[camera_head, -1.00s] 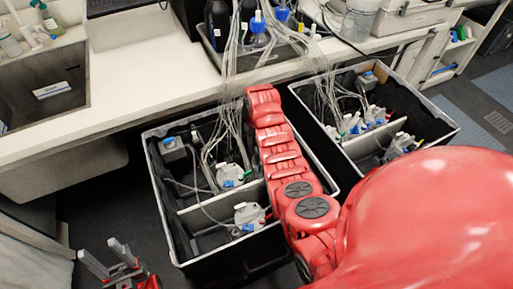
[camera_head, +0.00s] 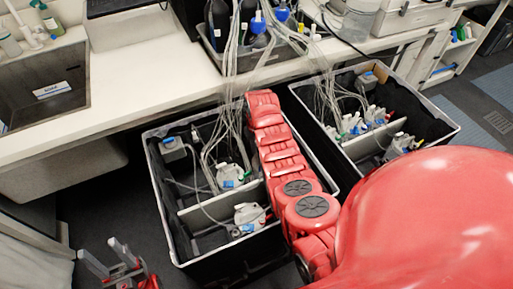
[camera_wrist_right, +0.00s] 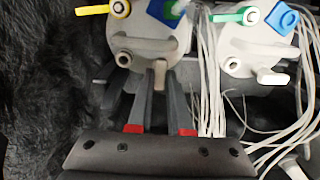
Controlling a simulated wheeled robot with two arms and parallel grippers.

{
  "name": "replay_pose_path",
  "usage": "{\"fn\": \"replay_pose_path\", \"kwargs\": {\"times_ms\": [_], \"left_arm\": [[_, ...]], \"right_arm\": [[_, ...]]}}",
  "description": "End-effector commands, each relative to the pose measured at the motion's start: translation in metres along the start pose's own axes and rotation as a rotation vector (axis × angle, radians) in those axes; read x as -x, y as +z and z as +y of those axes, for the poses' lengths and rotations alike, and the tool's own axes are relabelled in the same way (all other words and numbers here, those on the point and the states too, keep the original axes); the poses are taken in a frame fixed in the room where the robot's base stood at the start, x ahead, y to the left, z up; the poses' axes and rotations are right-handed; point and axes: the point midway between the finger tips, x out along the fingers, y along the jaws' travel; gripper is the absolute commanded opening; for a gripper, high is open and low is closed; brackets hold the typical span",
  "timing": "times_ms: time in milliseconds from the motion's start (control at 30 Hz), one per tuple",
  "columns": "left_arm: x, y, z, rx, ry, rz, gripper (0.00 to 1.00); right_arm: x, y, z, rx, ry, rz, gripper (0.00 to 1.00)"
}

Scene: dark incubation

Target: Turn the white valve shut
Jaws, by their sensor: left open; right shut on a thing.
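In the right wrist view, the white valve (camera_wrist_right: 159,76) is a small pale lever at the front of a grey-white vessel lid (camera_wrist_right: 145,38). Its lever points down in the picture, toward my gripper. My right gripper (camera_wrist_right: 160,84) is shut on it, one finger on each side. In the head view my red right arm reaches over the black bins and hides this gripper and the valve. My left gripper (camera_head: 102,249) is open and empty at the lower left, over the dark floor.
A second vessel lid (camera_wrist_right: 258,45) with a green valve (camera_wrist_right: 235,16) stands to the right. The held vessel has a yellow valve (camera_wrist_right: 105,9). White tubes (camera_wrist_right: 212,95) hang close by on the right. Bin walls (camera_head: 160,200) surround the vessels. A white bench (camera_head: 140,85) lies behind.

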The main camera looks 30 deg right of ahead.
Motion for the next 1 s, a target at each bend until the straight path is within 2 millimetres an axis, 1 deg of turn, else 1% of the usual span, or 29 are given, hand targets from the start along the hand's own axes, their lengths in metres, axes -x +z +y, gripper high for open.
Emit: {"fn": "replay_pose_path", "kwargs": {"times_ms": [267,467,667,1000], "left_arm": [[-0.0001,0.0000,0.0000,0.000,0.000,0.000,0.52],[-0.0007,-0.0001,0.0000,0.000,0.000,0.000,0.52],[-0.0023,-0.0004,-0.0001,0.000,0.000,0.000,0.52],[-0.0090,-0.0015,-0.0004,0.000,0.000,0.000,0.52]], "right_arm": [[0.0000,0.0001,0.0000,-0.014,0.000,0.000,0.00],[0.0002,0.0002,0.0003,-0.088,0.000,-0.001,0.00],[0.0004,0.0004,0.0007,-0.234,0.000,-0.001,0.00],[0.0006,0.0012,0.0014,-0.554,0.000,-0.002,0.00]]}}
